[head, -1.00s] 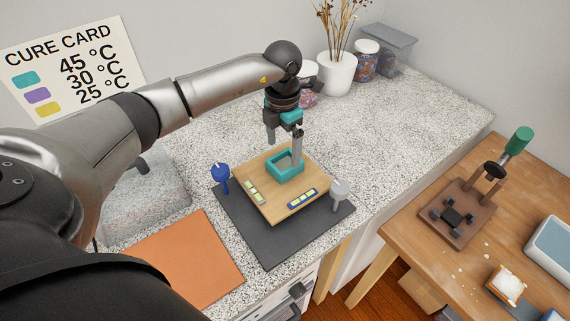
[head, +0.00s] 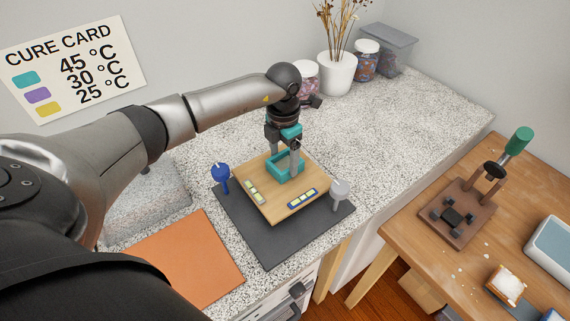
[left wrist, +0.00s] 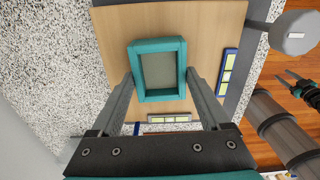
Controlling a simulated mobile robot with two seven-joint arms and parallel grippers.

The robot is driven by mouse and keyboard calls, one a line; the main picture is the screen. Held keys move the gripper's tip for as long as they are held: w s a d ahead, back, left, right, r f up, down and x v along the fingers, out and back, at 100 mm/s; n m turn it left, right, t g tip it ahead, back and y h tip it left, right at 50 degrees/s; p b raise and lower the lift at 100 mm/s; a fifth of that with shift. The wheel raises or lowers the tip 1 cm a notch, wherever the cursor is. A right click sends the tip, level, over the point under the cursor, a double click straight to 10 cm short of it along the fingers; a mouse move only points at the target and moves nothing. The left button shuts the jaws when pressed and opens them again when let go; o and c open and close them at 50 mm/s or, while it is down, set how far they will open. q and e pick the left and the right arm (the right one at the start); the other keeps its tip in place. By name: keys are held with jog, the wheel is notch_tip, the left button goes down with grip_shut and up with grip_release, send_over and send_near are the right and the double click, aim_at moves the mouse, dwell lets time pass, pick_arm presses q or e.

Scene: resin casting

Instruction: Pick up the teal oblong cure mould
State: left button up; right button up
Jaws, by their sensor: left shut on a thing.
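The teal oblong cure mould (head: 285,171) is an open rectangular frame with a greyish inside. It sits on the wooden board (head: 262,206), and it also shows in the left wrist view (left wrist: 160,96). My left gripper (head: 284,160) points down over the mould. In the left wrist view my left gripper (left wrist: 160,84) has one finger at each side wall of the mould, shut on it. The mould looks level; I cannot tell any gap beneath it.
An orange mat (head: 190,262) is at front left. The counter right of the board is clear.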

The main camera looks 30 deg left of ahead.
pick_arm(q)
jog(key=c, duration=0.5)
